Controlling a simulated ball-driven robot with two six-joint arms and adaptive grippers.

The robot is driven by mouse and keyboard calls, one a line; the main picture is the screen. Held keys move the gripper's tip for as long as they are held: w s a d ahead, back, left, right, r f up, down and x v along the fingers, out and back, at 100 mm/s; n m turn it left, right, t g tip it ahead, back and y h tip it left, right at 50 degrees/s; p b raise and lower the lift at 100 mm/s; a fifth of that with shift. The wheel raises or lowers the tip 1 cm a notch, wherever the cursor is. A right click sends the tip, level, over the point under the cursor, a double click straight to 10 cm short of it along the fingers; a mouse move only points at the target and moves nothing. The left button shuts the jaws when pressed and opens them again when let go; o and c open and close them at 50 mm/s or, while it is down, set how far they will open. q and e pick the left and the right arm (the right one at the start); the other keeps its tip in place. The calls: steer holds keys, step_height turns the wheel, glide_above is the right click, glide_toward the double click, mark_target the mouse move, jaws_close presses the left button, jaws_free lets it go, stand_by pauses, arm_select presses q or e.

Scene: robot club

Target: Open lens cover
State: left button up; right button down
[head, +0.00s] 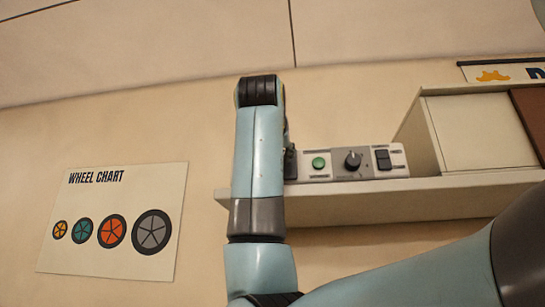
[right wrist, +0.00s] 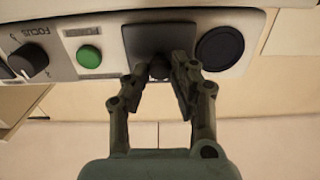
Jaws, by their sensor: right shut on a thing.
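The lens cover (right wrist: 148,38) is a dark grey square plate with a small dark knob (right wrist: 160,70), seen in the right wrist view on the front of a pale panel. It sits beside a round black lens (right wrist: 220,48), which shows almost whole and clear of the plate. My right gripper (right wrist: 162,74) is shut on the knob, one finger on each side. In the head view my right arm hides the gripper, the lens and most of the cover. My left gripper is in neither view.
The panel also carries a green button (head: 319,163), a black focus dial (head: 353,160) and a black rocker switch (head: 383,159). It stands on a pale shelf (head: 400,202) beside a white box (head: 480,130). A wheel chart (head: 110,220) hangs at left.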

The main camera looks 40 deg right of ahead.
steer(key=c, duration=1.1)
jaws_free()
steer(key=shift+d, duration=0.15)
steer(key=v, duration=0.7)
steer(key=shift+s+f, duration=0.1)
steer(key=shift+s, duration=0.05)
steer(key=shift+a, duration=0.25)
